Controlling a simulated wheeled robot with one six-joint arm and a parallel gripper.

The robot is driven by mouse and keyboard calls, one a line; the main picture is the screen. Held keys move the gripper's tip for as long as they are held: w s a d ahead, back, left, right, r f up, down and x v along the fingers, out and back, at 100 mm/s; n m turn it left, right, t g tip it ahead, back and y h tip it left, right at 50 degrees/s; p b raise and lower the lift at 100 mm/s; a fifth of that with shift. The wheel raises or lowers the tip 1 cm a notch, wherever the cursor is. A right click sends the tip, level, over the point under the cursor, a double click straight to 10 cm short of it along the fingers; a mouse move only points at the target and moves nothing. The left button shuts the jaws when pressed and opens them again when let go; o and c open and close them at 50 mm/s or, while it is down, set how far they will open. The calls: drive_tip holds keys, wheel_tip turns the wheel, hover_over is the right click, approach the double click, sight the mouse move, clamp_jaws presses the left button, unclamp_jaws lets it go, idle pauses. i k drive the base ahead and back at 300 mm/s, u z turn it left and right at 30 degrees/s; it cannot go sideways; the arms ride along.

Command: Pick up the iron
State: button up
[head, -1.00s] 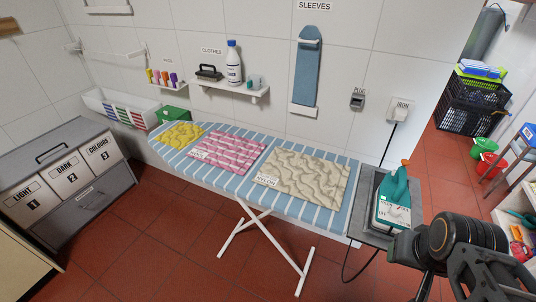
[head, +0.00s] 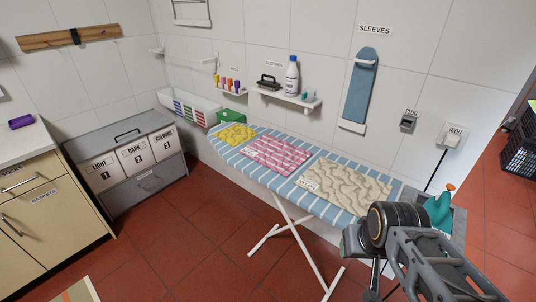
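The iron (head: 440,208) is teal with an orange knob on top. It stands on the grey rest at the right end of the blue-and-white striped ironing board (head: 307,197).
Yellow (head: 234,134), pink (head: 277,155) and beige (head: 346,186) cloths lie on the board. A wall shelf (head: 290,101) holds a white bottle (head: 291,77). A laundry sorter (head: 128,170) and a cabinet (head: 48,210) stand left. Red floor (head: 185,245) is open in front.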

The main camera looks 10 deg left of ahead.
sight(439, 211)
drive_tip(key=z, duration=0.75)
